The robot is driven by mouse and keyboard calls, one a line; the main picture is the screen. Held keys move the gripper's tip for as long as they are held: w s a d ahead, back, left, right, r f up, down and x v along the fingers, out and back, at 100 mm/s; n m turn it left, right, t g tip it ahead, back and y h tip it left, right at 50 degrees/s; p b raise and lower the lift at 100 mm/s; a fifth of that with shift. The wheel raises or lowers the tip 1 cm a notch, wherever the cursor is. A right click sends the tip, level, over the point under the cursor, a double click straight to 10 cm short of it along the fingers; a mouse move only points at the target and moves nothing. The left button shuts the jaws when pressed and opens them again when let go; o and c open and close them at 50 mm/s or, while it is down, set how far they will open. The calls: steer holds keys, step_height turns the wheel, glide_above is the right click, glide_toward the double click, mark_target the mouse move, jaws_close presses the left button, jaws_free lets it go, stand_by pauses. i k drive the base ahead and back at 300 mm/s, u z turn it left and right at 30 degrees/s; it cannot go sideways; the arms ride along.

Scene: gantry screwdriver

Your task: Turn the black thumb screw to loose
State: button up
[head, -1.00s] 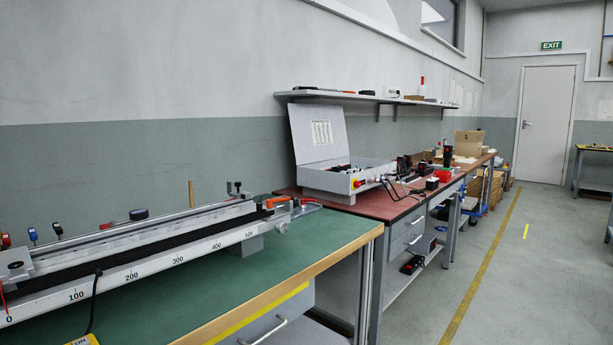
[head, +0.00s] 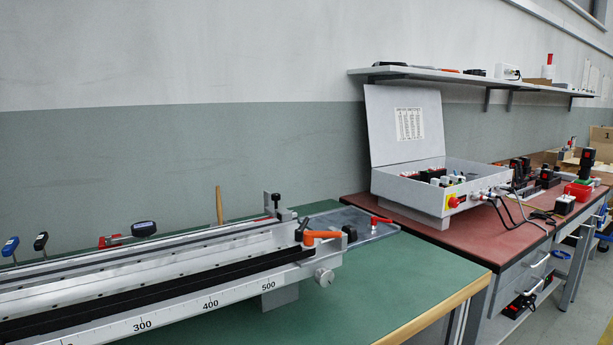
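A long metal rail fixture (head: 235,298) with a printed scale lies on the green bench. At its right end is a small black knob (head: 350,233) beside an orange lever (head: 322,235). Another small black part (head: 302,229) stands just left of the lever, and a dark upright clamp part (head: 276,204) is at the rail's back. I cannot tell which of these black parts is the thumb screw, nor whether it is tight or loose. My gripper is not in view.
A silver knob (head: 325,276) is on the rail's front end and a red lever (head: 380,220) is on a plate to the right. The green bench top (head: 390,275) is bare in front. An open grey box (head: 420,191) stands on the red-topped bench (head: 475,240).

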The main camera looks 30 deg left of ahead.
mark_target(275, 197)
steer(key=i, duration=0.4)
steer(key=u, duration=0.8)
